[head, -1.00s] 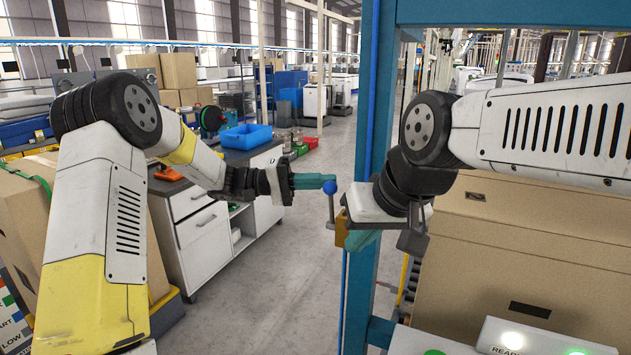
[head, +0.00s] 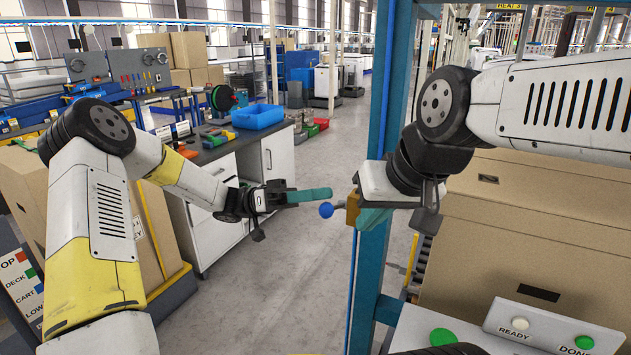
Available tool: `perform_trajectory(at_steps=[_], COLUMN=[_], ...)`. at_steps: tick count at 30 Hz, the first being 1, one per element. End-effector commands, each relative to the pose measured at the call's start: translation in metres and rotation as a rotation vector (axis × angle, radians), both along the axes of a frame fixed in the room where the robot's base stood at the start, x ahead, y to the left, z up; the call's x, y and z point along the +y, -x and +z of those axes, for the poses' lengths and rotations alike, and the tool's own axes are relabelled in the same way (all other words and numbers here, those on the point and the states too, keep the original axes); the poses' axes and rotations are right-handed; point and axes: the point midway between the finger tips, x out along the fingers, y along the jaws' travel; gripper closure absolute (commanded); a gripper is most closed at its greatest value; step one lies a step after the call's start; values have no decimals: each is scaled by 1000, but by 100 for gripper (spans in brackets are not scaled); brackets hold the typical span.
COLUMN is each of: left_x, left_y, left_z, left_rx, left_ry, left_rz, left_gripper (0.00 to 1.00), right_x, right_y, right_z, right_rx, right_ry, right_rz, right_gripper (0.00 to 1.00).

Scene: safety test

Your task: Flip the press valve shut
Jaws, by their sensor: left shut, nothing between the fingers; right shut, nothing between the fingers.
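The press valve has a brass-coloured body (head: 352,209) at the blue post, partly hidden by my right arm. Its handle ends in a blue ball knob (head: 326,210) and points sideways to the left, roughly level. My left gripper (head: 325,193) has teal fingers, is shut and empty, and sits just above the blue knob. I cannot tell whether it touches the knob. My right gripper (head: 370,219) is shut and empty, its teal fingers pointing down-left just right of the valve body. Whether it touches the body is unclear.
The blue post (head: 365,290) stands upright behind the valve. A panel with READY and DONE lamps (head: 545,325) is at the lower right. Large cardboard boxes (head: 540,235) stand behind it. A workbench with a blue bin (head: 257,117) is at the left back. The floor between is clear.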

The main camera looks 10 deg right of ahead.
Motion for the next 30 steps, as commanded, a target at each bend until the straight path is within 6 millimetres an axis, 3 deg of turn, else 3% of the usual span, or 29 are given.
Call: perform_trajectory(at_steps=[13, 30], left_x=[10, 12], left_y=[14, 17], left_z=[-35, -51], left_rx=[-285, -282], left_ry=[196, 184], left_rz=[3, 0], left_gripper=[100, 100], right_x=[0, 0], right_y=[0, 0], right_z=[0, 0], right_rx=[0, 0], right_ry=[0, 0], right_rz=[0, 0], right_gripper=[100, 100])
